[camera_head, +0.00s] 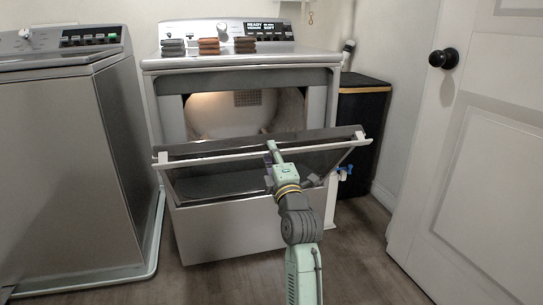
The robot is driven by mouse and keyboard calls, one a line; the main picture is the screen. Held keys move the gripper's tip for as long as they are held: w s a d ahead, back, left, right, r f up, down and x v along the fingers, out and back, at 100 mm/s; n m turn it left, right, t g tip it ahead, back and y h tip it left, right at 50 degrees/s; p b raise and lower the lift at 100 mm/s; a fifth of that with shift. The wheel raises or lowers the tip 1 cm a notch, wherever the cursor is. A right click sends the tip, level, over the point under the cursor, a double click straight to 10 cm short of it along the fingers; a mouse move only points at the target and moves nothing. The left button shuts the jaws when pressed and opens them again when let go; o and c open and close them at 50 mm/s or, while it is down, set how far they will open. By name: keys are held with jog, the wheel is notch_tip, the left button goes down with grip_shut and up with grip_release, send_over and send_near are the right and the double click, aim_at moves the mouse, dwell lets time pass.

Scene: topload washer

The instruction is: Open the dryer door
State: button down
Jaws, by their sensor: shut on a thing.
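The dryer (240,60) stands against the back wall. Its door (200,183) is hinged low and tilted partly open toward me, with the lit drum opening (230,110) showing above it. A long white bar handle (215,158) runs along the upper part of the door. My gripper (272,152) is at that handle, right of its middle, and is shut on it. The fingertips are small and partly hidden by the wrist.
A washer (70,160) stands close on the left. A black bin (362,135) is right of the dryer, and a white room door (475,150) with a black knob (443,58) stands at the right. Folded cloths (208,46) lie on top of the dryer. Floor (350,260) is clear in front.

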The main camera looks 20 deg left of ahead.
jog(key=shift+f, duration=0.1)
jog(key=c, duration=1.4)
grip_release()
